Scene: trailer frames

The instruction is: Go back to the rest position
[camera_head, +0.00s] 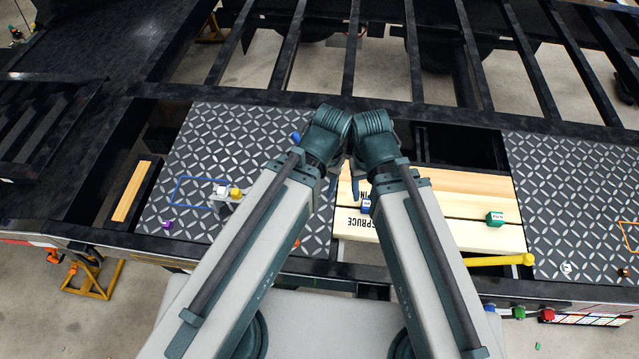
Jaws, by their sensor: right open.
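My two arms reach forward from the bottom of the head view, with their wrists close together at the middle. My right gripper (358,186) points down beside the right wrist, over the left edge of the wooden boards (458,207). It is open and holds nothing that I can see. My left gripper (331,188) is mostly hidden behind its own arm; only a dark finger shows, so its jaw state is unclear.
Diamond-pattern plates lie left (215,135) and right (570,190) of the boards. A blue block (366,206) and a green block (495,219) are on the boards. A yellow bar (498,260) lies along the front edge. Dark frame beams (410,60) cross behind.

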